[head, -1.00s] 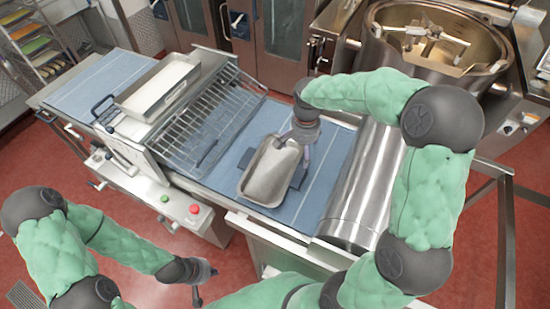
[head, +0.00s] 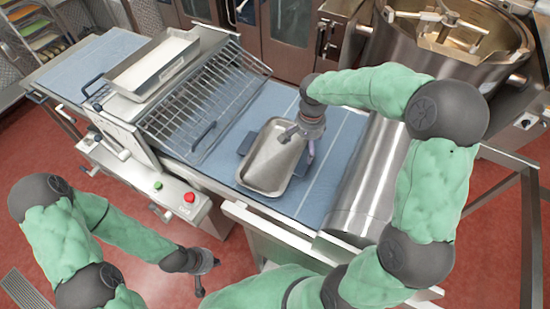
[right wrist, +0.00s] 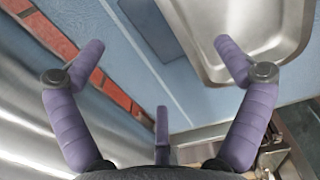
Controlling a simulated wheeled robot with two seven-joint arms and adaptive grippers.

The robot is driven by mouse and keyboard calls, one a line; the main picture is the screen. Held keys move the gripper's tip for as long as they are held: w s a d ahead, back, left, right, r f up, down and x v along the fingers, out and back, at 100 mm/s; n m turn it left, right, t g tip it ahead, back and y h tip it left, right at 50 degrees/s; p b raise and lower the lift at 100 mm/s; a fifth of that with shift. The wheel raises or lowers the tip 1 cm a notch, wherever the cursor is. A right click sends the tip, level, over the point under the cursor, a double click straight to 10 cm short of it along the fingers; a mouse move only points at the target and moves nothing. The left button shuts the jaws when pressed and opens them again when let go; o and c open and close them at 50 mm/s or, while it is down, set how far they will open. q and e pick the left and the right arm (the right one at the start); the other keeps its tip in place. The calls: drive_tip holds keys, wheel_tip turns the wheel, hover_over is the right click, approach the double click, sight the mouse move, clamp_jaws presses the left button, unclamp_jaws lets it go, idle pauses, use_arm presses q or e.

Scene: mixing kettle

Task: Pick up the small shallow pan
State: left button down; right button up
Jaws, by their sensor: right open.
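The small shallow pan (head: 268,167) is a grey metal pan with rounded corners. It lies on the blue belt (head: 325,170) in the head view. My right gripper (head: 299,145) is above the pan's right side, open and empty. In the right wrist view, the pan (right wrist: 275,32) is at the upper right, and one purple finger of my right gripper (right wrist: 160,45) overlaps its rim. The other fingers are over the belt and its edge, so the pan is not between them. My left gripper (head: 207,266) hangs low over the floor at the lower left; its finger opening is unclear.
A wire rack (head: 210,95) is left of the pan. A larger tray with pale contents (head: 152,62) stands beyond it. A large steel cylinder (head: 370,185) lies right of the belt, and a mixing kettle (head: 425,50) is at the upper right. Darker blue patches lie beside the pan.

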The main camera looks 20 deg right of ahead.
sight(305, 163)
wheel_tip(305, 163, down, 4)
drive_tip(key=shift+f, duration=0.2)
drive_tip(key=shift+s+f+p, duration=0.2)
drive_tip(key=shift+f+p, duration=0.15)
drive_tip(key=shift+f, duration=0.15)
drive_tip(key=f, duration=0.3)
drive_tip(key=shift+s+f+p, duration=0.2)
drive_tip(key=shift+s+p, duration=0.1)
drive_tip(key=shift+p, duration=0.1)
drive_tip(key=shift+f, duration=0.55)
drive_tip(key=c, duration=1.6)
